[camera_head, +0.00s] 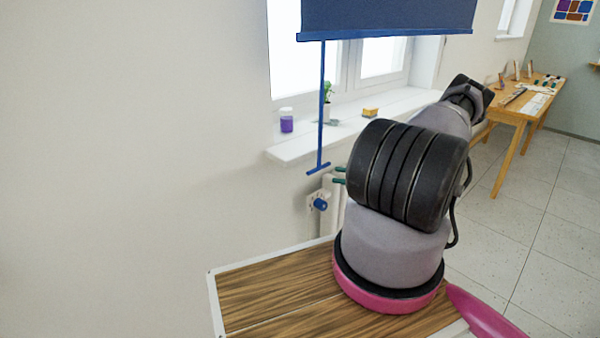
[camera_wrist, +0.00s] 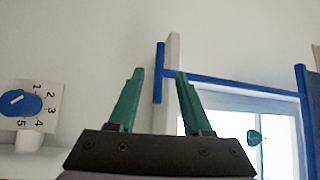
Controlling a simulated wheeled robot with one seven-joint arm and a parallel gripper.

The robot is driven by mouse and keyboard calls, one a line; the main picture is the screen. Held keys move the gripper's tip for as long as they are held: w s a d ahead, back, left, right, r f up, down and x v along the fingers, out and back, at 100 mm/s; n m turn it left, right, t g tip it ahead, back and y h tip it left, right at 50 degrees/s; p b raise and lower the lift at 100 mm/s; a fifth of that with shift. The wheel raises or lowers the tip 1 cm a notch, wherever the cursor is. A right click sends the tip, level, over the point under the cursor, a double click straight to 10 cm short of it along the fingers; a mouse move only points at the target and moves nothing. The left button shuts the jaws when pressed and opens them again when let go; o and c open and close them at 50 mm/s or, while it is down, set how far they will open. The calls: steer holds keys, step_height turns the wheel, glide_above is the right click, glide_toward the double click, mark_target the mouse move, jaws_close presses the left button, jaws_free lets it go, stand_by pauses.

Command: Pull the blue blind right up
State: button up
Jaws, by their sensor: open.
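The blue blind (camera_head: 385,15) hangs over the upper part of the window, its hem bar across the glass. A thin blue rod (camera_head: 322,100) drops from the hem's left end to a short blue crossbar (camera_head: 318,168) below the sill. My gripper (camera_head: 339,175) is open, its green fingertips just right of the crossbar in the head view; most of it is hidden behind my arm. In the wrist view, which is turned sideways, the crossbar (camera_wrist: 159,72) appears between the open fingertips, apart from both. The blind (camera_wrist: 314,120) shows at the right edge there.
The white windowsill (camera_head: 290,150) is close above my fingers, with a purple jar (camera_head: 286,121), a small plant (camera_head: 327,95) and a yellow block (camera_head: 370,112). A blue dial (camera_head: 320,204) is on the wall side below. A wooden table (camera_head: 510,112) stands at the right.

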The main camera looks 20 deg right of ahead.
mark_target(312, 171)
steer(key=x, duration=1)
steer(key=shift+w+a, duration=0.1)
steer(key=shift+a, duration=0.2)
steer(key=shift+c, duration=0.3)
jaws_close()
stand_by(0.7)
